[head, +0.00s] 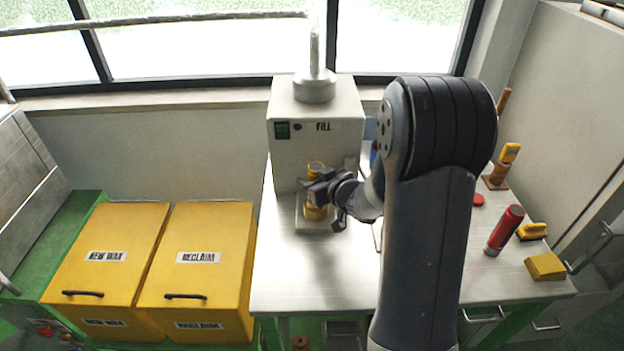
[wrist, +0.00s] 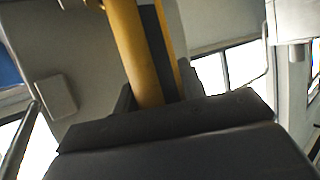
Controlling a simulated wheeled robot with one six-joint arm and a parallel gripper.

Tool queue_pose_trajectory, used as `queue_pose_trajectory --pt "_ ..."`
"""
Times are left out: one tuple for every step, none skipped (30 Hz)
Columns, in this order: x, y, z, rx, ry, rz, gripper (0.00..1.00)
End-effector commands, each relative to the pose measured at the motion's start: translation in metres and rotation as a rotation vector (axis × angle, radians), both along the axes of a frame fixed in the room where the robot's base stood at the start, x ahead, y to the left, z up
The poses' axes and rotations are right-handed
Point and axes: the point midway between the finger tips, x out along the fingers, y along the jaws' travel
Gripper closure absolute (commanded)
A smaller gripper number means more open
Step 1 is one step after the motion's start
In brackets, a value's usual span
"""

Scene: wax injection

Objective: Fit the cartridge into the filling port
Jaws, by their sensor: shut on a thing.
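The filling machine (head: 285,150), a grey box marked FILL with a nozzle-like column on top, stands at the back of the steel table. The yellow cartridge (head: 317,212) is upright in front of the machine's face, over its small base plate (head: 303,225). My gripper (head: 319,190) is shut on the cartridge around its middle. In the wrist view the yellow cartridge (wrist: 140,50) rises from between my dark jaws (wrist: 155,100). The port itself is not clearly visible, and I cannot tell whether the cartridge touches the base plate.
Two yellow bins marked NEW WAX (head: 105,255) and RECLAIM (head: 205,258) stand left of the table. The table front (head: 310,280) is clear.

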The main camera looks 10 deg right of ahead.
Motion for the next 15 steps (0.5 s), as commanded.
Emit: queue_pose_trajectory --pt "0.0 -0.001 -0.0054 0.001 0.006 -0.002 0.89" --pt "-0.0001 -0.0011 -0.0064 0.001 0.006 -0.002 0.89" --pt "-0.0001 -0.0011 -0.0073 0.001 0.006 -0.002 0.89" --pt "-0.0001 -0.0011 -0.0079 0.001 0.006 -0.002 0.89" --pt "-0.0002 -0.0011 -0.0082 0.001 0.006 -0.002 0.89" --pt "-0.0001 -0.0012 -0.0084 0.001 0.006 -0.002 0.89" --pt "-0.0001 -0.0012 -0.0085 0.001 0.006 -0.002 0.89" --pt "-0.0001 -0.0013 -0.0084 0.001 0.007 -0.002 0.89" --pt "-0.0001 -0.0013 -0.0084 0.001 0.007 -0.002 0.89" --pt "-0.0001 -0.0013 -0.0083 0.001 0.007 -0.002 0.89" --pt "0.0 -0.0014 -0.0083 0.001 0.007 -0.002 0.89" --pt "0.0 -0.0014 -0.0084 0.001 0.007 -0.002 0.89" --pt "0.0 -0.0015 -0.0084 0.002 0.007 -0.003 0.89" --pt "0.0 -0.0015 -0.0084 0.001 0.007 -0.002 0.58" --pt "0.0001 -0.0015 -0.0082 0.001 0.006 -0.002 0.55"
